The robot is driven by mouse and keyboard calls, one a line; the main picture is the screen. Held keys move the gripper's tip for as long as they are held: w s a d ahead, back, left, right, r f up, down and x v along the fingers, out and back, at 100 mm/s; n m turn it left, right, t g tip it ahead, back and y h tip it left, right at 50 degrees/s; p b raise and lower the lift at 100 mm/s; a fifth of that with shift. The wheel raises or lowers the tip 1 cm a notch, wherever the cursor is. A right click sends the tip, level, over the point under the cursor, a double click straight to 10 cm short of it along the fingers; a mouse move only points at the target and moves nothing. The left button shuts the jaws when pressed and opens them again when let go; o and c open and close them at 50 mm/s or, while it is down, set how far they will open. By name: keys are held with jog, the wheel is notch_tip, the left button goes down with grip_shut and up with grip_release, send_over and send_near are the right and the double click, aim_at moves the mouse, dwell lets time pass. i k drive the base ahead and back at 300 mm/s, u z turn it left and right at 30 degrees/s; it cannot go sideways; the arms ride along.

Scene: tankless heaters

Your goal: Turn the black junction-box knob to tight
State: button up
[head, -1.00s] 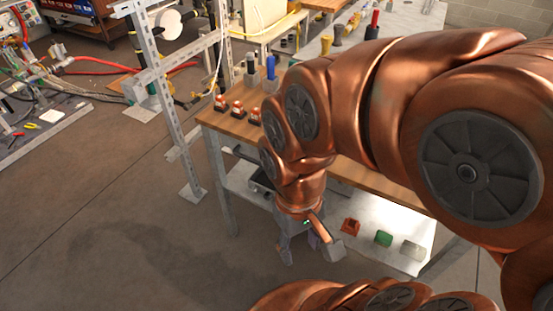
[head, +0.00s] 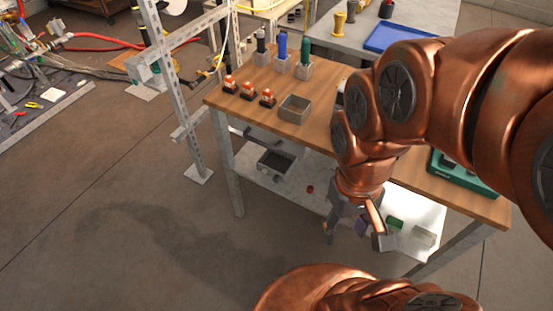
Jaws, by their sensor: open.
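My gripper (head: 352,228) points down in front of the wooden-topped table (head: 335,122), beside its lower shelf. Its fingers are apart and no object shows between them. No black junction-box knob can be made out clearly. A dark open box (head: 276,163) sits on the lower shelf, left of my gripper, but I cannot tell whether it has a knob. Several small orange-and-white pieces on dark bases (head: 247,91) stand on the table's left part. My copper arm hides part of the tabletop.
A grey bin (head: 295,109) and holders with black, blue and green handles (head: 282,52) stand on the tabletop. A green case (head: 462,178) lies at its right. A green block (head: 395,224) is on the shelf. A metal frame (head: 180,90) stands left; open floor is in front.

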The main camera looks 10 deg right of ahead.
aim_at(276, 179)
jog(key=u, duration=0.35)
jog(key=k, duration=0.95)
jog(key=u, duration=1)
jog(key=i, duration=0.85)
jog(key=u, duration=0.6)
